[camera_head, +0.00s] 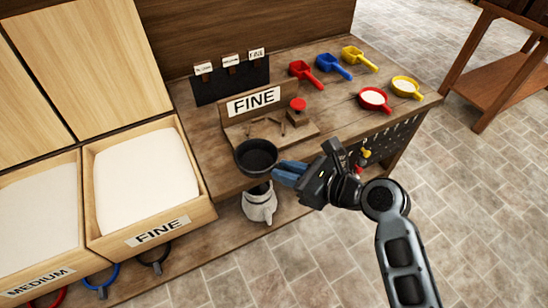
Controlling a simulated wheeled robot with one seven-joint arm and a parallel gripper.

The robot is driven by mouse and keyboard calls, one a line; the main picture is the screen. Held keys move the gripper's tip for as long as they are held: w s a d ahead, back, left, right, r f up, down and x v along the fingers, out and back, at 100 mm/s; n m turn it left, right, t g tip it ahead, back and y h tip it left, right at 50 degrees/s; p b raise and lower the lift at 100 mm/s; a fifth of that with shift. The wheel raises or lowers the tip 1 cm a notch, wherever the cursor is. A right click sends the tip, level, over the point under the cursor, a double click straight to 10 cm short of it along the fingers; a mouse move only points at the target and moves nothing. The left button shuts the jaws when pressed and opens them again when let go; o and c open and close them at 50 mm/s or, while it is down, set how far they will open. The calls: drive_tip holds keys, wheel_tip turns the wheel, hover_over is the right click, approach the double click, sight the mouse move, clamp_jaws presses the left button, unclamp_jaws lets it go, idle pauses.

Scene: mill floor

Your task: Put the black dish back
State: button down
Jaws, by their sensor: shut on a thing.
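The black dish (256,157) is round and looks upright. It shows at the front edge of the wooden bench, above a pale jug-like vessel (259,206). My gripper (279,173) comes in from the right, and its blue fingers are shut on the dish's right side. The fingertips overlap the dish rim, so the exact grip is partly hidden. Behind the dish stands a wooden stand (268,122) with a FINE sign and small pegs on its base. I cannot tell whether the dish touches the stand or the bench.
Red (305,74), blue (331,66) and yellow (358,58) scoops lie at the back right. A red-knobbed block (298,112) stands beside the sign. The FINE bin (200,213) is left.

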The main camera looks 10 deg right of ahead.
drive_tip(key=s+d+f+m+t+h, duration=0.3)
drive_tip(key=d+f+m+h, duration=0.5)
drive_tip(key=d+f, duration=0.3)
drive_tip(key=shift+d+f+h, duration=0.25)
drive_tip(key=shift+f+h, duration=0.2)
drive_tip(key=shift+h, duration=0.15)
drive_tip(key=shift+w, duration=0.1)
